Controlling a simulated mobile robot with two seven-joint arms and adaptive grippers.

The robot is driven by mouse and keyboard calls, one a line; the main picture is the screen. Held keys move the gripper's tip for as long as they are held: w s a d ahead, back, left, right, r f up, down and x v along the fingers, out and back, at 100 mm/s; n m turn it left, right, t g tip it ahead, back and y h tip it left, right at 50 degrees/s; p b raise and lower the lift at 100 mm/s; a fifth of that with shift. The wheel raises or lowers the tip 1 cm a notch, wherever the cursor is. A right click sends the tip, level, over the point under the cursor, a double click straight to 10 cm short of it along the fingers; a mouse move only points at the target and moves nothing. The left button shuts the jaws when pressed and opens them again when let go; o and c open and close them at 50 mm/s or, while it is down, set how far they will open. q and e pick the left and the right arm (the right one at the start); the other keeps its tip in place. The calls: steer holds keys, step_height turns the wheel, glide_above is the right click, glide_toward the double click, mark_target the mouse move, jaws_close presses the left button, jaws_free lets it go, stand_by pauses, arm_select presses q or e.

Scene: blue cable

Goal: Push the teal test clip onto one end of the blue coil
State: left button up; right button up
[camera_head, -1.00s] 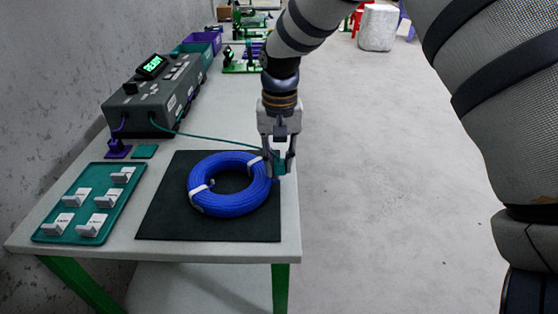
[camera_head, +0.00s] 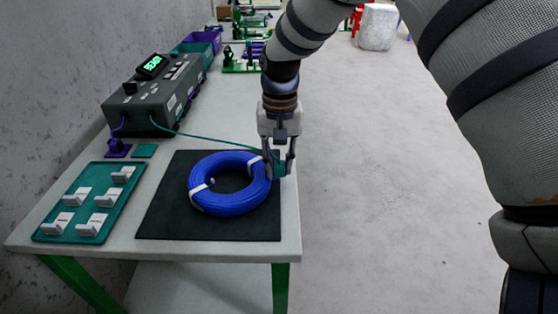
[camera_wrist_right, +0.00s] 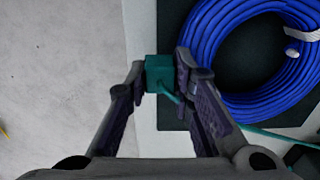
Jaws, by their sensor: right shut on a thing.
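The blue coil (camera_head: 230,184) lies flat on a dark mat (camera_head: 170,226), bound with white ties. It also shows at the upper right of the right wrist view (camera_wrist_right: 235,95). My right gripper (camera_head: 279,172) is at the coil's right side, near the table's right edge. It is shut on the teal test clip (camera_wrist_right: 159,73), which sits between its fingertips in the right wrist view. A teal lead (camera_head: 215,139) runs from the clip to the grey tester. My left gripper is not in view.
The grey tester (camera_head: 155,95) with a lit green display stands at the table's back left. A teal tray (camera_head: 107,184) with several white labelled pieces lies left of the mat. A small teal pad (camera_head: 145,151) is near the tester. Open floor lies right of the table.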

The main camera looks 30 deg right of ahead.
steer(key=shift+f, duration=0.25)
stand_by(0.5)
steer(key=shift+r, duration=0.1)
steer(key=shift+r, duration=0.5)
steer(key=shift+s+f, duration=0.1)
steer(key=shift+f, duration=0.75)
stand_by(3.0)
steer(key=o, duration=0.5)
steer(key=shift+c, duration=0.2)
steer(key=o, duration=0.6)
steer(key=shift+o, duration=0.2)
